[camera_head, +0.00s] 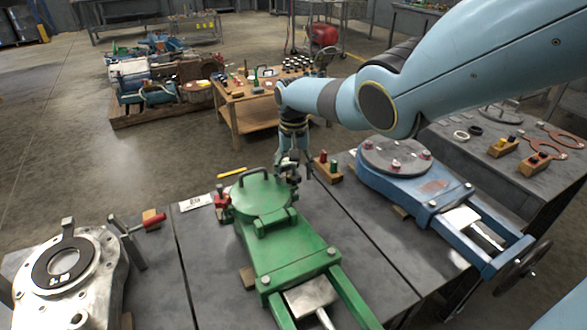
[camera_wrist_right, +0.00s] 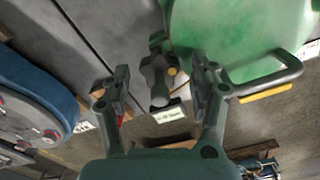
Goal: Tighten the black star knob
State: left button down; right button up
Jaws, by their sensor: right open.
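The black star knob (camera_wrist_right: 156,76) shows in the right wrist view at the edge of a green valve body (camera_wrist_right: 225,38), between the two fingers of my right gripper (camera_wrist_right: 160,88). A gap shows on each side, so the fingers are open and not touching it in the picture. How far the fingertips are above the knob I cannot tell. In the head view my right gripper (camera_head: 294,172) points down at the right edge of the green valve's round lid (camera_head: 261,196). There the knob is hard to tell from the dark fingers. My left gripper is out of view.
The lid has a dark handle (camera_wrist_right: 290,78). A blue valve (camera_head: 395,160) stands to the right and a metal flange (camera_head: 70,265) to the left. A wooden block with red and green pegs (camera_head: 328,168) sits close right of the gripper.

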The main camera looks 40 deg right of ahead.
jog(key=shift+r, duration=0.15)
notch_tip(320, 180, up, 12)
jog(key=shift+f, duration=0.15)
dwell(0.6)
